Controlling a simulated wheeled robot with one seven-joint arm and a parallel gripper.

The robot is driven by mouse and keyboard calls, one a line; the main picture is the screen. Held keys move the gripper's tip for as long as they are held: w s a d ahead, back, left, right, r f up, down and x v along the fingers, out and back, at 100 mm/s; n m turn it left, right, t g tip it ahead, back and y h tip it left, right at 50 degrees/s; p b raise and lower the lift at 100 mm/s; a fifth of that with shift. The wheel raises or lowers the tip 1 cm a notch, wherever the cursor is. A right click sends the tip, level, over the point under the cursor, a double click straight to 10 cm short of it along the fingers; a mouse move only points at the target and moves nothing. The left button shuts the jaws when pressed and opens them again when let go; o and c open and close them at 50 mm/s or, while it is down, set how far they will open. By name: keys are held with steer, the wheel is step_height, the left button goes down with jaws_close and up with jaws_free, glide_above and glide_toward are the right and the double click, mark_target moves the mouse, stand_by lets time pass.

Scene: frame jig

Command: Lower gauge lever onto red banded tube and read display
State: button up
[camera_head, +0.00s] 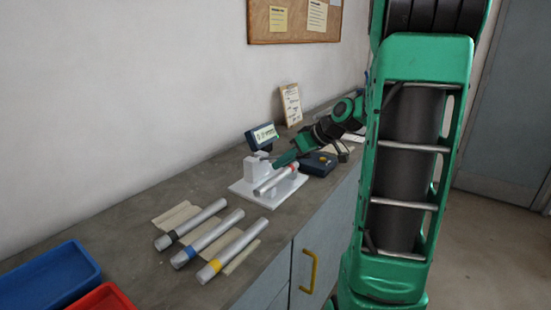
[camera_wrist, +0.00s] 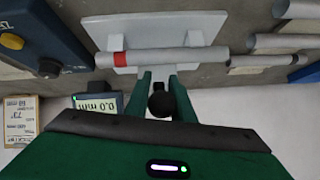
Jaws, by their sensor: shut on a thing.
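The red banded tube (camera_wrist: 175,57) lies across the white gauge base (camera_wrist: 205,25) in the wrist view; its red band (camera_wrist: 121,60) is at the left. In the head view the tube (camera_head: 277,180) rests on the gauge, at the front of its white body (camera_head: 259,170). My gripper (camera_wrist: 160,85) has its green fingers either side of the lever's black knob (camera_wrist: 161,103) and is shut on it. The lever's arm is mostly hidden. The gauge display (camera_wrist: 97,105) reads 0.0 mm. In the head view the display (camera_head: 262,136) faces the room.
Tubes with black (camera_head: 165,241), blue (camera_head: 181,258) and yellow (camera_head: 208,271) bands lie on a beige rack left of the gauge. A dark blue box (camera_head: 317,163) stands right of it. Blue (camera_head: 45,278) and red (camera_head: 103,297) trays sit at the near left.

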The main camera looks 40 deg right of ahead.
steer(key=shift+f, duration=0.35)
steer(key=o, duration=0.6)
steer(key=shift+o, duration=0.2)
steer(key=v, duration=1)
steer(key=shift+s+r, duration=0.25)
steer(key=shift+r, duration=0.05)
